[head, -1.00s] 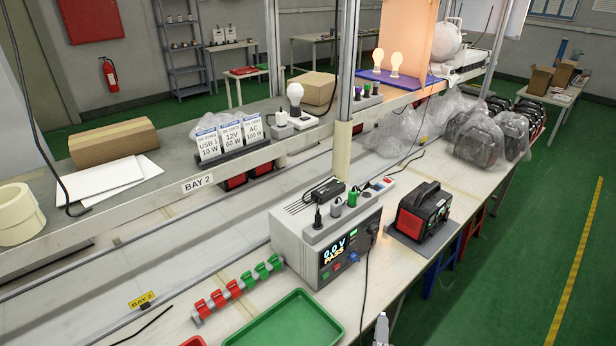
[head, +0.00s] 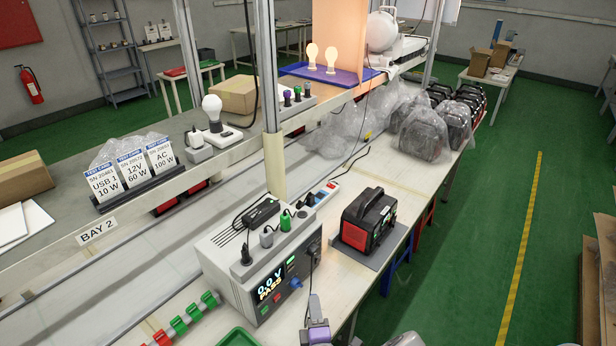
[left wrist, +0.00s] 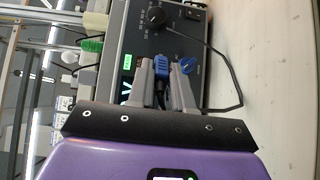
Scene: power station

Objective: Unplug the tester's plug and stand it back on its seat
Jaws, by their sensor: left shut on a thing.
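The tester (head: 222,272) is a pale box on the bench with a dark front panel, and its display reads 0.0 V PASS. My left gripper (head: 316,303) is in front of the panel at its lower right. In the left wrist view its fingers (left wrist: 165,75) are shut on a blue plug (left wrist: 156,66) with a dark tail; I cannot tell whether its tip touches the panel. Black (head: 246,256), grey (head: 266,238) and green (head: 285,222) plugs stand on top. My right gripper is not in view.
A blue knob (head: 296,283) sits close by on the panel. A black-and-red power station (head: 368,218) stands right of the tester. A row of green and red clips (head: 180,326) and a green tray (head: 238,338) lie at the front left. The shelf edge (head: 140,205) runs behind.

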